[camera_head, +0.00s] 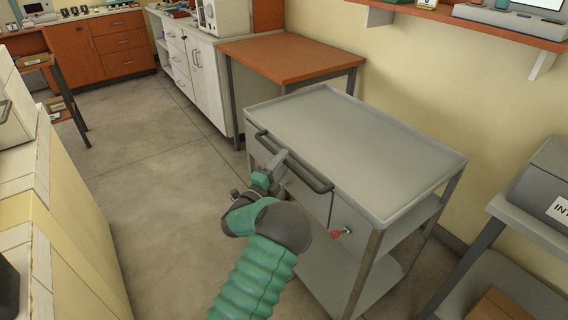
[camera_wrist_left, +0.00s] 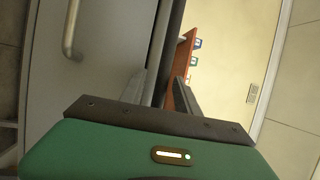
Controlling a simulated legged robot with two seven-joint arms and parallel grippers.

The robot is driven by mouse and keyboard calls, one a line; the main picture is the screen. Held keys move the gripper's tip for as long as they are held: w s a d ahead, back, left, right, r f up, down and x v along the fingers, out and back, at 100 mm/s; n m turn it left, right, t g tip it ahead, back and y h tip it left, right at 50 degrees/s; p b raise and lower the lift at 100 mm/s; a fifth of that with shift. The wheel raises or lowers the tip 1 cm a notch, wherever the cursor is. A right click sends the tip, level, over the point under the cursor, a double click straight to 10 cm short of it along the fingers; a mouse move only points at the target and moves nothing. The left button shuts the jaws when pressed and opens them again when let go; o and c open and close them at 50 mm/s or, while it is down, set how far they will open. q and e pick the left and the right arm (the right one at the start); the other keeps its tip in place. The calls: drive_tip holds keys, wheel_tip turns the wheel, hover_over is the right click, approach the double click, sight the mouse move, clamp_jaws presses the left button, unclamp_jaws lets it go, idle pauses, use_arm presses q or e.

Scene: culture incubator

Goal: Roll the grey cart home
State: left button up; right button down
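The grey cart (camera_head: 350,150) stands on the floor along the right wall, with a flat rimmed top, a front panel and lower shelves. A dark bar handle (camera_head: 318,182) runs along its near upper edge. My left gripper (camera_head: 287,160) is at this handle, near the middle of the bar. In the left wrist view its two fingers (camera_wrist_left: 166,95) are spread, with a dark bar (camera_wrist_left: 171,40) running between them and a gap beside the right finger. Whether a finger touches the bar I cannot tell. My right gripper is not in view.
An orange-topped table (camera_head: 290,58) stands just beyond the cart. White cabinets (camera_head: 200,65) line the back. A grey stand (camera_head: 535,228) is close at the right, and a tiled counter (camera_head: 40,200) bounds the left. Open floor (camera_head: 160,180) lies between counter and cart.

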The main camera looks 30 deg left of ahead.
use_arm(q)
drive_tip(key=shift+w+r, duration=0.1)
drive_tip(key=shift+w, duration=0.3)
clamp_jaws()
drive_tip(key=shift+s+f, duration=0.1)
drive_tip(key=shift+f, duration=0.15)
idle(0.9)
